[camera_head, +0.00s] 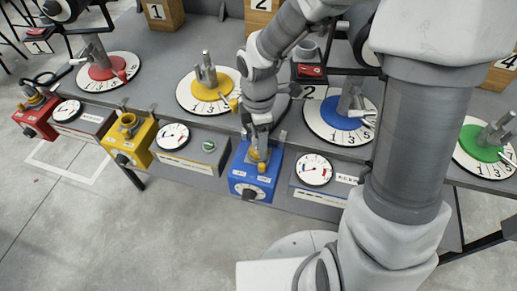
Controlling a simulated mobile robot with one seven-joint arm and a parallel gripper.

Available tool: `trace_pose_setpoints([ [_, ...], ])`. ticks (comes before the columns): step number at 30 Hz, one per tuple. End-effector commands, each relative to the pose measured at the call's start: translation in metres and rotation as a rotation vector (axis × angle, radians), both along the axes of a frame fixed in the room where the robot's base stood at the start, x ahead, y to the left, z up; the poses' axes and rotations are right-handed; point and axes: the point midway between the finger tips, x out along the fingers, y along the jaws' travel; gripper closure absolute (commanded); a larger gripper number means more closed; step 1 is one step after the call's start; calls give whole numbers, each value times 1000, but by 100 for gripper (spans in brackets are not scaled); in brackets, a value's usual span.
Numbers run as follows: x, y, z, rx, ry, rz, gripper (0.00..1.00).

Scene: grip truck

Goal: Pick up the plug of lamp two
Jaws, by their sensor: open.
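My gripper (260,150) points down over the top of a blue box (252,183) at the table's front edge. Its jaws are open. A small yellow part (262,166) shows right at the fingertips, on top of the blue box. I cannot tell whether it is the plug or a socket, or whether the fingers touch it. Part of a dark lamp with a red switch (310,71) shows behind my arm. Its cord and plug cannot be made out clearly; my arm covers much of that area.
A yellow box (130,140) and a red box (36,117) stand along the front edge, with gauge panels between. Dials with yellow (212,84), blue (342,113), red (107,68) and green (483,143) centres bear upright grey handles. Numbered wooden blocks (163,13) stand behind.

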Motion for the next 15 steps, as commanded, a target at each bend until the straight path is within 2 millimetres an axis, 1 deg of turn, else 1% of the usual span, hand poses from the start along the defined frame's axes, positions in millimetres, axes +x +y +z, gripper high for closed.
trace_pose_setpoints([
  [2, 0, 0, -5, 0, 0, 0, 24],
  [8, 0, 0, -4, 0, -2, 0, 24],
  [9, 0, 0, -4, 0, -2, 0, 28],
  [11, 0, 0, -4, 0, -2, 0, 38],
  [15, 0, 0, -4, 0, -2, 0, 64],
])
